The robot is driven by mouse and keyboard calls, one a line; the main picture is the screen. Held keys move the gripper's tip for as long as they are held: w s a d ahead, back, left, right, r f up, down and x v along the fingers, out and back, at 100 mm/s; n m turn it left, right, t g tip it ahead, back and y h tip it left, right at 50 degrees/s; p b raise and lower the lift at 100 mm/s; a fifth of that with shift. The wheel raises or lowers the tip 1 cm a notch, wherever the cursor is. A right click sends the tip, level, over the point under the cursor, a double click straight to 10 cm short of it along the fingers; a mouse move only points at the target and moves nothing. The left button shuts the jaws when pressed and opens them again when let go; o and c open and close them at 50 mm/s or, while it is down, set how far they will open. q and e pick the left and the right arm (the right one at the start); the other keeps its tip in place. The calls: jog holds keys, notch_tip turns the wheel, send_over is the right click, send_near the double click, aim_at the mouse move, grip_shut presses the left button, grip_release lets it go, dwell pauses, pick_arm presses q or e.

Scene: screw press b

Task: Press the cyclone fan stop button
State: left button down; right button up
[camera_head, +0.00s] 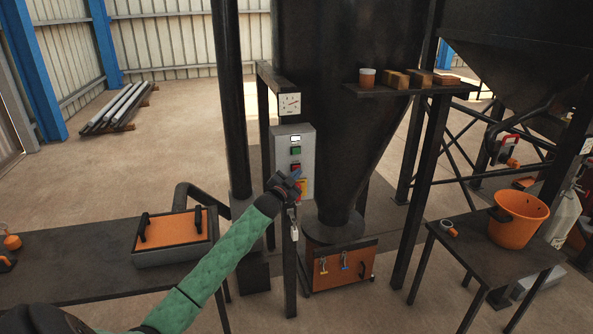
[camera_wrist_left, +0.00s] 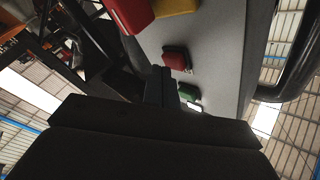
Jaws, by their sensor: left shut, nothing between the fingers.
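The grey control box (camera_head: 308,145) hangs on a post in front of the black cyclone cone. Its face carries a small white label, a green button (camera_head: 295,150) and a red button (camera_head: 295,167), with a yellow and red part (camera_head: 303,186) lower down. My left gripper (camera_head: 294,178) is shut and empty, just below the red button in the head view. In the left wrist view its fingertips (camera_wrist_left: 161,72) are close beside the red button (camera_wrist_left: 175,59), with the green button (camera_wrist_left: 188,92) nearby. I cannot tell whether they touch the box. My right gripper is not in view.
A dark table with an orange-lidded case (camera_head: 173,232) stands left. An orange-fronted bin (camera_head: 342,268) is under the cone. A table with an orange pot (camera_head: 518,218) stands right. A padlock hangs below the box.

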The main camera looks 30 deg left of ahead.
pick_arm(q)
jog(key=shift+s+d+p, duration=0.45)
jog(key=shift+s+d, duration=0.5)
jog(key=shift+d, duration=0.2)
jog(key=shift+s+d+p, duration=0.4)
jog(key=shift+s+d, duration=0.55)
jog(key=shift+d, duration=0.15)
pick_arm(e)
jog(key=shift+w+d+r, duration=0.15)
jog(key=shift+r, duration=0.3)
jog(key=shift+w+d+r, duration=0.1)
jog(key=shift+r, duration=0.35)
